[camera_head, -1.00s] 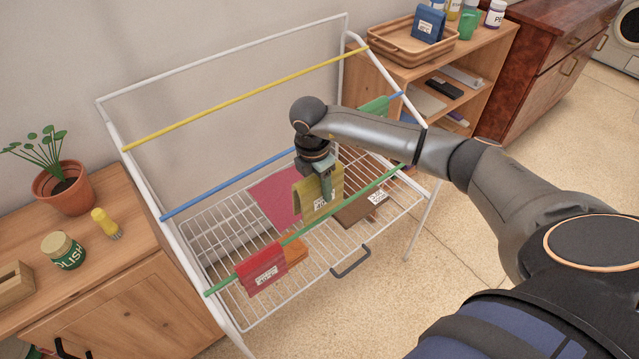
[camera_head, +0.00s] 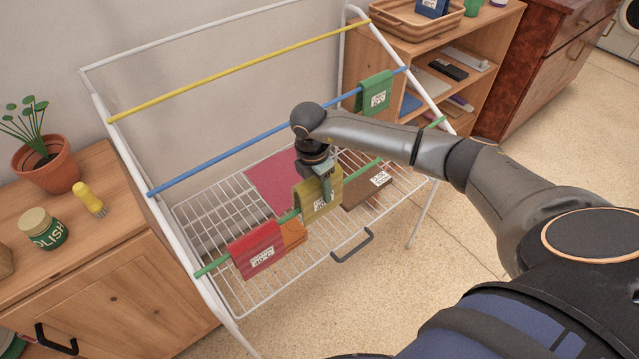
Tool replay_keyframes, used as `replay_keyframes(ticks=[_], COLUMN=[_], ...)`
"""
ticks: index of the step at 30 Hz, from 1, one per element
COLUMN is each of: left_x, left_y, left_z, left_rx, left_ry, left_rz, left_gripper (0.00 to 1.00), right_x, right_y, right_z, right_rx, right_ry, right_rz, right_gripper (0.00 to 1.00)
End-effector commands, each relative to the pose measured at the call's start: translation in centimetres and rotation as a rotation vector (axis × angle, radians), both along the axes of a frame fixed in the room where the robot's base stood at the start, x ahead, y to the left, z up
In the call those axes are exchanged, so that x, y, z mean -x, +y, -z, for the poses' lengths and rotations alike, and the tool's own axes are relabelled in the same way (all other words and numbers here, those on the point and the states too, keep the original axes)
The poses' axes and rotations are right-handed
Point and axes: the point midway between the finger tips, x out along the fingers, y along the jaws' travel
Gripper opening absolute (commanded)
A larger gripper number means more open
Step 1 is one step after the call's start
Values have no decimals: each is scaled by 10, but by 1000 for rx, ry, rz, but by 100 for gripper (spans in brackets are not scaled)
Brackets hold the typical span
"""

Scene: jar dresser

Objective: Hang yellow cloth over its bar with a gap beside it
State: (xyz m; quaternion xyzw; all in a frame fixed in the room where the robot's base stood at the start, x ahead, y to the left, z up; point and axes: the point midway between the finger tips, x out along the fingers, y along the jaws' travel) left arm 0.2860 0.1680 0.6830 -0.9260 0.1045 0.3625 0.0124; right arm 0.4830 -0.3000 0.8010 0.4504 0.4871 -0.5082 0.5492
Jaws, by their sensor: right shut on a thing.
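The yellow cloth (camera_head: 318,200), olive-yellow with a white label, hangs at the middle of the green front bar (camera_head: 216,269). It covers that stretch of the bar; whether its back half hangs behind the bar is hidden. My right gripper (camera_head: 322,178) is shut on the cloth's top, above the bar. The red cloth (camera_head: 256,247) hangs on the same bar to the left, with a gap between the two. The yellow bar (camera_head: 240,70) at the back is bare. The blue bar (camera_head: 220,159) carries a green cloth (camera_head: 375,93) at its right. My left gripper is not in view.
On the rack's wire shelf (camera_head: 215,215) lie a crimson cloth (camera_head: 268,180), an orange cloth (camera_head: 293,236) and a brown cloth (camera_head: 365,195). A cabinet (camera_head: 110,270) with plant, jar and brush stands left; a wooden shelf unit (camera_head: 480,65) stands right.

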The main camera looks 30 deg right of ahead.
Motion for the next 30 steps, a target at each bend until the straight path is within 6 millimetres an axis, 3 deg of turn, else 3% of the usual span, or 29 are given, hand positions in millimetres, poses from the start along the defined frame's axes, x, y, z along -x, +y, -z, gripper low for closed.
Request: replay_keyframes(ticks=[6,15,28,29,30], left_x=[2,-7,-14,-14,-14], left_y=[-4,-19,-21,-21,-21], left_z=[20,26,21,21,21], left_rx=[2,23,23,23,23], left_ry=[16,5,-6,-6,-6], left_rz=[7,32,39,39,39], left_gripper=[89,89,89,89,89], right_x=[0,0,0,0,0], right_y=[0,0,0,0,0], right_z=[26,53,58,58,58], right_rx=[0,1,0,0,0], right_ry=[-1,-1,-1,-1,-1], right_rz=[0,0,0,0,0], right_gripper=[19,19,19,55,60])
